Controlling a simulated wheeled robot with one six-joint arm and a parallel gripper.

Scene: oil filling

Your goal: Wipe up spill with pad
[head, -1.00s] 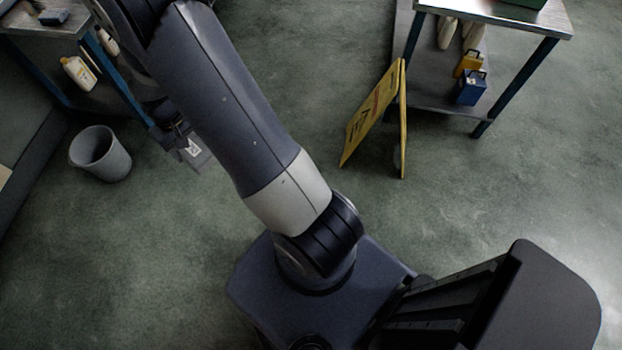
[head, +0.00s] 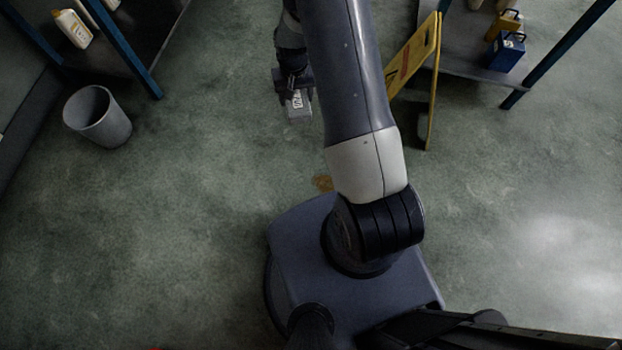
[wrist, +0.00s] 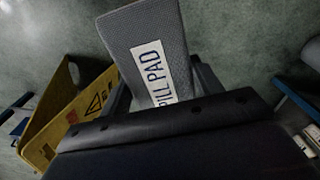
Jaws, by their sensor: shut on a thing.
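My gripper (head: 294,84) is shut on the grey spill pad (head: 299,104), which hangs below it above the floor, left of my arm in the head view. In the wrist view the pad (wrist: 146,45) is close up, with a white label whose visible letters read "PILL PAD". The spill is a small brown patch (head: 323,183) on the green floor, just in front of my base and partly hidden by my arm. The pad is apart from the spill, farther from my base.
A yellow folding warning sign (head: 412,58) stands right of my arm; it also shows in the wrist view (wrist: 72,112). A grey bin (head: 97,117) stands at the left near a blue-legged table. A shelf with blue and yellow containers (head: 505,52) is at the upper right.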

